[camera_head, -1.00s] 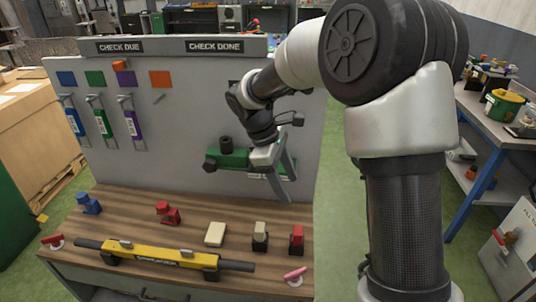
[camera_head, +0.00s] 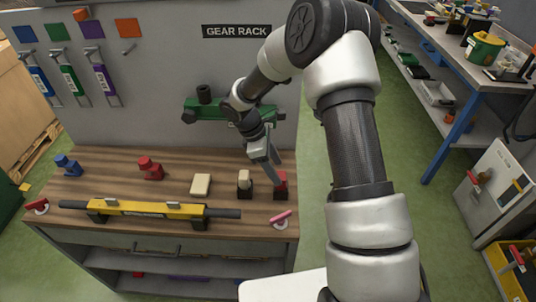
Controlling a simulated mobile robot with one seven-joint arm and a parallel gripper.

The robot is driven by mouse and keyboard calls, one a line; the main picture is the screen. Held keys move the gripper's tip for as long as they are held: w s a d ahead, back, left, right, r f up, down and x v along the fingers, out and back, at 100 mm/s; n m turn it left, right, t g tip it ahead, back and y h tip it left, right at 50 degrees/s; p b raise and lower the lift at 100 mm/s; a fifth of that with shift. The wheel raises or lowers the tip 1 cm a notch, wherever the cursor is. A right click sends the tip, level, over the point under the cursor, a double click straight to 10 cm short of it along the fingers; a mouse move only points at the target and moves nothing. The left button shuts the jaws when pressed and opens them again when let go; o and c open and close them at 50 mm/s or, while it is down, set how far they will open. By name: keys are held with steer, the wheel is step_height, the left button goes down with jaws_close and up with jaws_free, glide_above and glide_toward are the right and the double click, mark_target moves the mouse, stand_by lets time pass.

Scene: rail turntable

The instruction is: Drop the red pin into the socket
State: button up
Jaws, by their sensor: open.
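My gripper (camera_head: 277,172) is low over the right end of the wooden bench, its fingers open. It is at a small red piece (camera_head: 281,181) on a dark base; I cannot tell whether the fingers touch it. Another red piece (camera_head: 150,168) stands farther left on the bench. A pink-red pin-like piece (camera_head: 281,217) lies at the front right corner. I cannot tell which of these is the task's pin, and no socket is clearly visible.
A yellow bar tool (camera_head: 150,209) with black ends lies along the bench front. A cream block (camera_head: 201,185), a cream-topped black piece (camera_head: 244,184) and a blue piece (camera_head: 67,166) stand behind it. A green piece (camera_head: 215,108) is mounted on the grey back panel.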

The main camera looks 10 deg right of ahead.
mark_target(282, 175)
steer(key=shift+x, duration=2.75)
steer(key=shift+c, duration=0.4)
steer(key=c, duration=1.2)
steer(key=shift+r+p, duration=0.45)
steer(key=shift+r, duration=0.3)
steer(key=shift+r+p, duration=1.85)
steer(key=shift+r, duration=1.1)
steer(key=shift+r, duration=0.15)
steer(key=shift+r+p, duration=1.35)
steer(key=shift+r, duration=1)
